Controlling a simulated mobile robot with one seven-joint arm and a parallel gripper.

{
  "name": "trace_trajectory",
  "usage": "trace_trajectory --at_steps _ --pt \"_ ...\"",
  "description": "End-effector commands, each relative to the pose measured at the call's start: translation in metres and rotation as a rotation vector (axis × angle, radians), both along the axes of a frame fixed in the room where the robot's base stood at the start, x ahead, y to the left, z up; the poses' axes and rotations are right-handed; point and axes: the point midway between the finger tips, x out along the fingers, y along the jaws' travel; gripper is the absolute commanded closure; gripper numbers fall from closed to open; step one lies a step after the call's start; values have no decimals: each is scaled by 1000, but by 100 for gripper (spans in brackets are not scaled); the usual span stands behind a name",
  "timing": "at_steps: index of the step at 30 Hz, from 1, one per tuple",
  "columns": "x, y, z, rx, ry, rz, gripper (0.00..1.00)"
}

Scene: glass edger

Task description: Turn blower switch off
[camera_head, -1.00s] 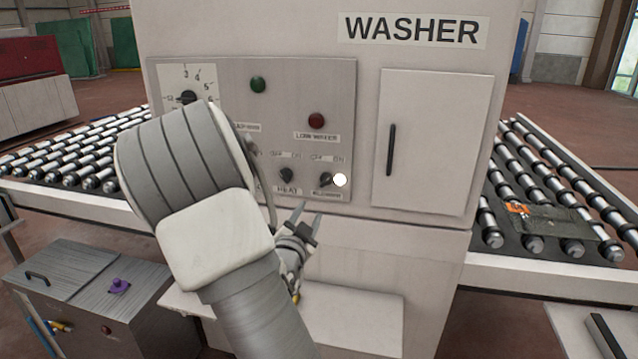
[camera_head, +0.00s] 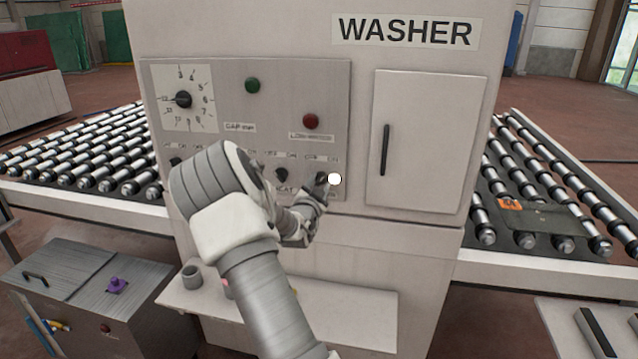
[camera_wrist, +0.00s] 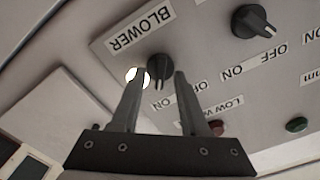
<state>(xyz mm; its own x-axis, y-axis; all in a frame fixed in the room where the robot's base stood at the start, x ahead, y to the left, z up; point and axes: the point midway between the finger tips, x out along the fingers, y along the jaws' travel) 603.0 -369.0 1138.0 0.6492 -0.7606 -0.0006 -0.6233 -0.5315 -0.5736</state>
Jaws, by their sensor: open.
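The blower switch is a black rotary knob (camera_wrist: 160,68) on the grey panel, beside the BLOWER label (camera_wrist: 140,29) in the wrist view. In the head view the knob (camera_head: 321,178) is partly hidden by my gripper (camera_head: 318,190). In the wrist view my gripper (camera_wrist: 157,95) is open, its two fingers pointing at the panel with the knob between and just beyond their tips. I cannot tell whether they touch it. ON and OFF labels sit near the knob. A white round spot (camera_wrist: 137,75) shows near the left fingertip.
The heat knob (camera_head: 281,174) sits left of the blower knob. A red lamp (camera_head: 311,121), a green lamp (camera_head: 252,85) and a dial (camera_head: 183,99) are above. The cabinet door handle (camera_head: 385,150) is to the right. A shelf (camera_head: 350,315) juts out below.

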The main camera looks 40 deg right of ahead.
Motion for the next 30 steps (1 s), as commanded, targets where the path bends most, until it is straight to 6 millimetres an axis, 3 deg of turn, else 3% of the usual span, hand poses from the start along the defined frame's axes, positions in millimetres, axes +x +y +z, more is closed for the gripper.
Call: trace_trajectory --at_steps 9,15,17,30 --pt "1 -1 0 0 0 0 57" --pt "1 -1 0 0 0 0 93" --pt "1 -1 0 0 0 0 100" --pt "1 -1 -1 -12 14 0 100"
